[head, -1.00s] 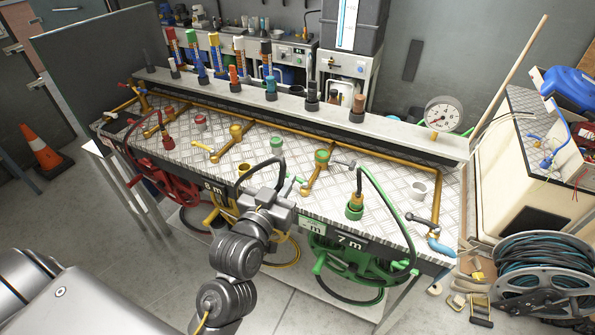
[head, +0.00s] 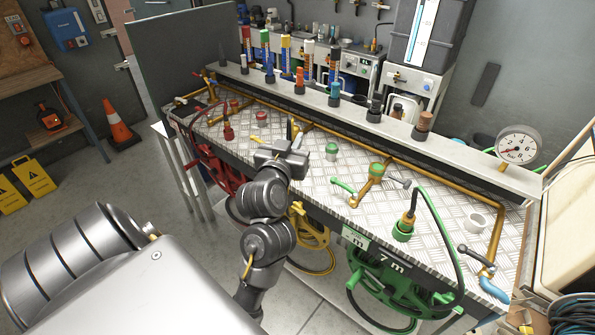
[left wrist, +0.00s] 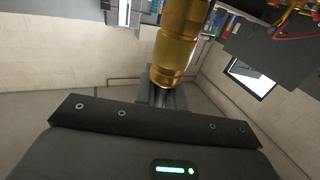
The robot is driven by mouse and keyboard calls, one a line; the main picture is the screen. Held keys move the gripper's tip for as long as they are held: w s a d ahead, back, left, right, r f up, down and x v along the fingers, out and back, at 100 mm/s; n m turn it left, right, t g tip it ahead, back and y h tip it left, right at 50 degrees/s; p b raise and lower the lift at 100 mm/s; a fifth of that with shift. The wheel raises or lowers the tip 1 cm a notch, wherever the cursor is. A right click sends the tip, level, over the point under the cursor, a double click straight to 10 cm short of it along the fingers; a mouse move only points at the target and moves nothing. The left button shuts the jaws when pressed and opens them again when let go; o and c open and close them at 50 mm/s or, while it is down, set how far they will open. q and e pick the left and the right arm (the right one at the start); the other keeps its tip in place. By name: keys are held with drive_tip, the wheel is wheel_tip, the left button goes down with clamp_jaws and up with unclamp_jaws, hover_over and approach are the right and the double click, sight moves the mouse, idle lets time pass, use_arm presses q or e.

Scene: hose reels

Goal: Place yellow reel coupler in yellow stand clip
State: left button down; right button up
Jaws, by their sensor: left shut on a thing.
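My left gripper (head: 283,157) is over the bench, in front of its left-middle part, seen mostly from behind. In the left wrist view it holds a brass-yellow cylindrical coupler (left wrist: 180,45), which stands out from the jaws. In the head view the coupler is largely hidden by the gripper. The yellow reel (head: 318,258) hangs under the bench front, partly behind my left arm. The yellow stand clip cannot be picked out now; the gripper and arm cover that part of the bench. My right gripper is not in view.
A raised shelf (head: 345,105) with several coloured pegs stands behind. A gauge (head: 516,147) is at right.

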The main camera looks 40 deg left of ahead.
use_arm(q)
drive_tip(key=w+a+f, duration=0.2)
drive_tip(key=w+f, duration=0.1)
drive_tip(key=f, duration=0.1)
drive_tip(key=w+a+f+p, duration=0.1)
drive_tip(key=w+a+f, duration=0.2)
drive_tip(key=w+f, duration=0.1)
drive_tip(key=w+a+f+p, duration=0.1)
drive_tip(key=w+a+f, duration=0.1)
drive_tip(key=w+f, duration=0.2)
drive_tip(key=shift+w+a+f, duration=0.15)
drive_tip(key=shift+a+f, duration=0.2)
drive_tip(key=shift+f, duration=0.1)
drive_tip(key=shift+f, duration=0.1)
drive_tip(key=shift+f, duration=0.15)
drive_tip(key=c, duration=1.5)
unclamp_jaws()
drive_tip(key=shift+o, duration=0.2)
